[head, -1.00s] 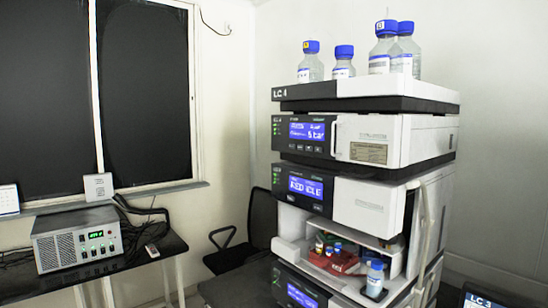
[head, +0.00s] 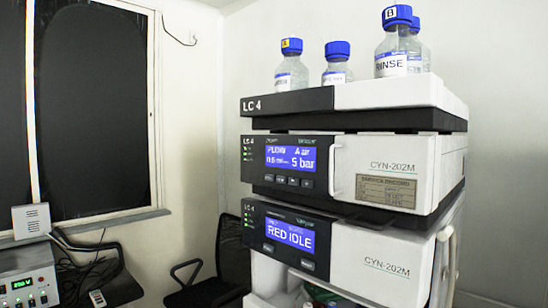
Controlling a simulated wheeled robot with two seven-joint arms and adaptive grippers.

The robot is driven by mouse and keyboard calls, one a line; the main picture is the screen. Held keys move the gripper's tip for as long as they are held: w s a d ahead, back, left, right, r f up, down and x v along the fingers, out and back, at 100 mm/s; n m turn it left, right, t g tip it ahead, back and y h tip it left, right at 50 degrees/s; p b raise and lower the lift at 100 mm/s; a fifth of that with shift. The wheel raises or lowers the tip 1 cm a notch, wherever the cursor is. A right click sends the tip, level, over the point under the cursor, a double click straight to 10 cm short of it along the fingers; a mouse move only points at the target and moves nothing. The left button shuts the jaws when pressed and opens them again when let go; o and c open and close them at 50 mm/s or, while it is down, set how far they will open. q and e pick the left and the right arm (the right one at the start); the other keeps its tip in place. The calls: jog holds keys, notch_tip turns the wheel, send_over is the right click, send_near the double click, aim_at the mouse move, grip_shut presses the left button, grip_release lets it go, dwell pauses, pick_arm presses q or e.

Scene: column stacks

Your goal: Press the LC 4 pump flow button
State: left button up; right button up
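The LC 4 stack stands in the middle and right of the head view. Its top tray (head: 290,103) carries the label "LC 4". Below it is the pump module (head: 380,155), with a blue screen (head: 290,158) that seems to read a flow value and "5 bar". A row of small dark buttons (head: 288,181) sits under that screen; their labels are too small to read. The module below has a screen (head: 290,235) reading "RED IDLE". Neither of my grippers is in view.
Several blue-capped bottles (head: 390,50) stand on top of the stack. A dark chair (head: 205,285) is left of the stack. A bench with a power box (head: 28,287) is at the lower left. Open space lies in front of the left wall.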

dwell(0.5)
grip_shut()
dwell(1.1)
